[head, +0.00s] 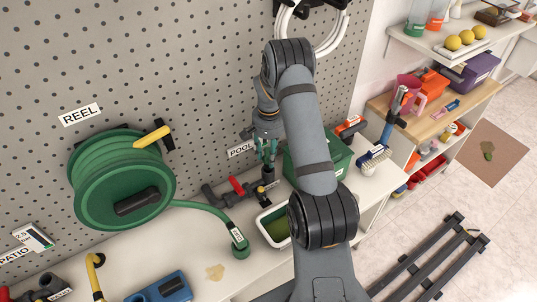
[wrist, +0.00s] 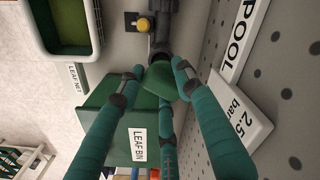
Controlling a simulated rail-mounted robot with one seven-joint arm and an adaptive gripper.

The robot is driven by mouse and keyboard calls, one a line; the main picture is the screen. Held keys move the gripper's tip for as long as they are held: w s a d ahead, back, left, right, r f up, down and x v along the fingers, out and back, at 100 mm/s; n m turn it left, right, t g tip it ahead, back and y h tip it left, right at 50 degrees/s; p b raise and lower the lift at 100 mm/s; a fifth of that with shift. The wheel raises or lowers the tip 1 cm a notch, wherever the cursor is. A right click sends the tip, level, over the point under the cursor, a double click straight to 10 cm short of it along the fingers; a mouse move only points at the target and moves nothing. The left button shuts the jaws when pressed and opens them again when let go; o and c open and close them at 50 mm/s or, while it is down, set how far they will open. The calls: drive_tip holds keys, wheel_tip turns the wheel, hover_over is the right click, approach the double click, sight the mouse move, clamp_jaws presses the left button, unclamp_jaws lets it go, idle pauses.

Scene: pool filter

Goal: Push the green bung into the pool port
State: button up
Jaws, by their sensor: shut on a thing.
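My gripper (wrist: 160,85) is shut on the green bung (wrist: 160,80), held between its teal fingers in the wrist view. In the head view my gripper (head: 266,155) is over the bench, close to the pegboard and by the POOL label (head: 240,149). The bung cannot be made out there. A dark grey pipe (wrist: 163,28), which looks like the pool port, lies just beyond the bung in the wrist view. The bung hides the pipe's near end, so I cannot tell whether they touch. Dark pipework (head: 265,189) with a red handle (head: 237,186) stands below my gripper.
A green leaf bin (head: 322,150) stands close right of my gripper. A white-rimmed tray (head: 274,226) with green inside is in front. The green hose reel (head: 120,180) hangs at left, its hose ending on the bench. A 2.5 bar sign (wrist: 232,115) is beside the fingers.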

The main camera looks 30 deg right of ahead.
sight(268, 163)
drive_tip(key=shift+f+b, duration=2.25)
drive_tip(key=shift+f, duration=0.15)
drive_tip(key=o, duration=1.2)
drive_tip(key=shift+c, duration=0.2)
drive_tip(key=shift+r, duration=0.15)
drive_tip(key=shift+r+p, duration=1.75)
drive_tip(key=shift+r, duration=0.7)
drive_tip(key=shift+s, duration=0.1)
wheel_tip(268, 163, up, 12)
drive_tip(key=shift+f, duration=0.15)
wheel_tip(268, 163, down, 16)
drive_tip(key=b, duration=0.3)
drive_tip(key=shift+f, duration=0.25)
